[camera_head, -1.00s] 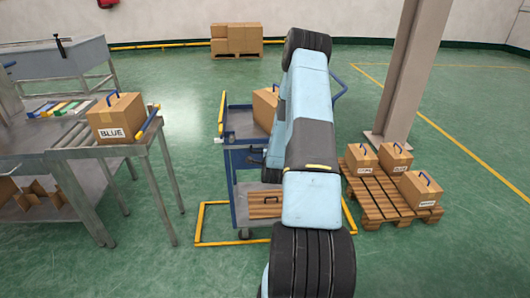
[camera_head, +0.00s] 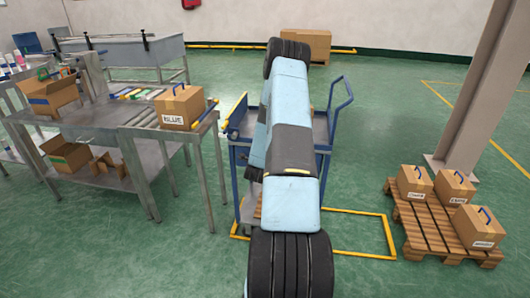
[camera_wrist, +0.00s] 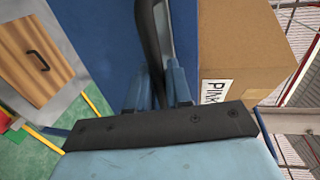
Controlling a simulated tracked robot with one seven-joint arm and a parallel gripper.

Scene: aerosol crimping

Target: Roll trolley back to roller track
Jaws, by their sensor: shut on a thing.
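The blue trolley (camera_head: 240,155) stands just right of the roller track (camera_head: 145,118), with a small gap between their ends. My arm hides the trolley's middle and my gripper in the head view. In the wrist view my gripper (camera_wrist: 157,88) is shut on a dark bar of the trolley, apparently its handle. A cardboard box labelled PINK (camera_wrist: 245,50) shows beside the gripper there. A box labelled BLUE (camera_head: 181,108) sits on the roller track near its yellow end bar (camera_head: 206,112).
A yellow floor frame (camera_head: 368,257) lies under and right of the trolley. A pallet (camera_head: 425,233) with three boxes stands at the right, near a pillar (camera_head: 483,95). A sink bench (camera_head: 130,50) stands behind the track.

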